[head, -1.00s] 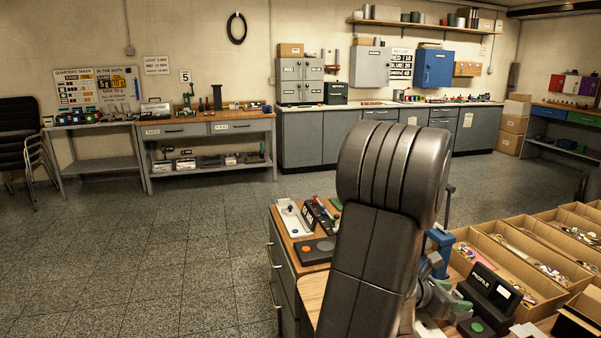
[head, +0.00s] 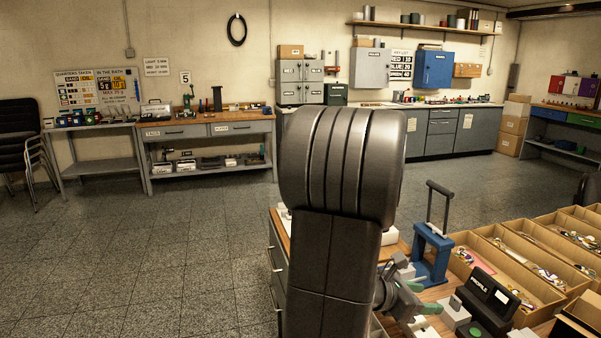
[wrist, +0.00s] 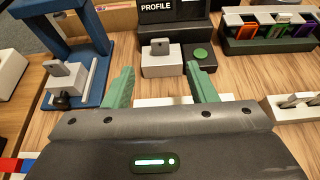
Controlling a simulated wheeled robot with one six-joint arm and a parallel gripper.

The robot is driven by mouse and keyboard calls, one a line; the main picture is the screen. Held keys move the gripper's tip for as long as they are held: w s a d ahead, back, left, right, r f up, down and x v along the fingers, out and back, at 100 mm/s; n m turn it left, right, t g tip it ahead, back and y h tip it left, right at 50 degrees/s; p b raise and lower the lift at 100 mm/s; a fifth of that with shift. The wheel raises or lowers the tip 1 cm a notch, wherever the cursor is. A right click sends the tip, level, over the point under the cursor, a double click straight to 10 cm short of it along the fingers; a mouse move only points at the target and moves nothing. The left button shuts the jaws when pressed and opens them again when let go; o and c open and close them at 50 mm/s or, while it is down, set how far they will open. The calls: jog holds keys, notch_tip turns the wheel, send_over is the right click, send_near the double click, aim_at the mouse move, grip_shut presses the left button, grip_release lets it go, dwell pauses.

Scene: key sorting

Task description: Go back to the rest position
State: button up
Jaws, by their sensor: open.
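My gripper (wrist: 160,88) is open in the wrist view, its two green fingers apart with nothing between them. It hangs above the wooden bench top. In front of the fingertips stands a pale block (wrist: 161,62) with a grey key-shaped piece upright on it. In the head view my gripper (head: 425,300) shows at the lower right, partly hidden behind my dark arm, beside the blue press frame (head: 432,252).
The blue frame (wrist: 88,55) stands left of my gripper, holding a small vise with a grey key. The black PROFILE box (head: 492,297) and a green button (wrist: 201,53) are ahead. A dark rack (wrist: 265,35) with coloured tags is right. Cardboard trays (head: 515,262) hold keys.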

aim_at(455, 301)
jog(key=b+x, duration=0.1)
jog(key=x, duration=1)
jog(key=shift+d+f+b, duration=0.2)
jog(key=shift+d+b, duration=0.1)
jog(key=shift+r+p, duration=0.65)
jog(key=shift+p, duration=0.15)
notch_tip(455, 301, up, 3)
jog(key=p, duration=0.3)
jog(key=shift+a, duration=0.1)
notch_tip(455, 301, up, 5)
jog(key=p, duration=0.3)
jog(key=shift+r, duration=0.25)
jog(key=shift+r+p, duration=0.35)
jog(key=shift+a+f, duration=0.2)
jog(key=shift+f, duration=0.05)
